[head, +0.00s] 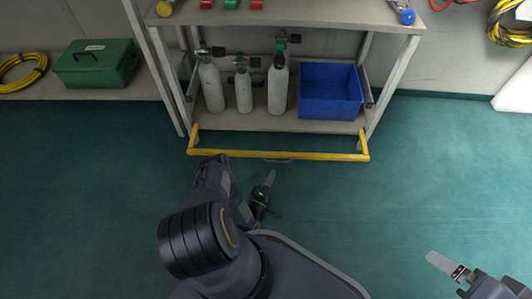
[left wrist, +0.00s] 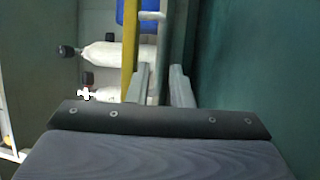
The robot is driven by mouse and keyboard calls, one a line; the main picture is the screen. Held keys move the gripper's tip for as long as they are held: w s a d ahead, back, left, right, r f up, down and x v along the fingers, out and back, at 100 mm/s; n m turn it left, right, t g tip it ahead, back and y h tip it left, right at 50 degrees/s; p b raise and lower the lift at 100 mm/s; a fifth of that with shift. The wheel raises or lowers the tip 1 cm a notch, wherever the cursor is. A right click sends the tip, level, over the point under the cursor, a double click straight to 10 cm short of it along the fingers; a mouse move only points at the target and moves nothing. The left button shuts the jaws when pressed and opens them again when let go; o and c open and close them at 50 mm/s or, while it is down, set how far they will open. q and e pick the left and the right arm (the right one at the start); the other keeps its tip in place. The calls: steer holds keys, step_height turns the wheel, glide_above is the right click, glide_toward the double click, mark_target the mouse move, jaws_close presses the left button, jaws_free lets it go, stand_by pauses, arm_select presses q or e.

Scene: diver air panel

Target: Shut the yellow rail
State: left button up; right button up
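The yellow rail (head: 300,155) runs across the front of the low shelf, with short side arms reaching back to the shelf's posts. It stands out a little in front of the shelf edge. In the left wrist view the rail (left wrist: 128,50) runs upright, left of my fingers. My left gripper (head: 268,190) is in front of the rail, apart from it in the head view. In the left wrist view its two fingers (left wrist: 161,88) are apart with nothing between them. My right gripper (head: 447,267) is at the lower right, away from the rail.
Several gas cylinders (head: 244,90) and a blue bin (head: 330,91) stand on the low shelf behind the rail. A green case (head: 95,64) and a coiled yellow hose (head: 22,72) are on a bench at left. The green floor (head: 430,180) is clear at right.

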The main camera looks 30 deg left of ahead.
mark_target(278, 161)
arm_select(q)
steer(key=shift+w+a, duration=0.45)
steer(key=shift+w, duration=0.05)
steer(key=b+x, duration=0.2)
steer(key=x, duration=0.4)
steer(key=shift+w, duration=0.4)
arm_select(e)
steer(key=shift+w+a+f, duration=0.1)
steer(key=shift+a+f, duration=0.1)
steer(key=shift+f, duration=0.4)
steer(key=shift+a+f, duration=0.15)
steer(key=shift+f, duration=0.4)
arm_select(q)
jaws_close()
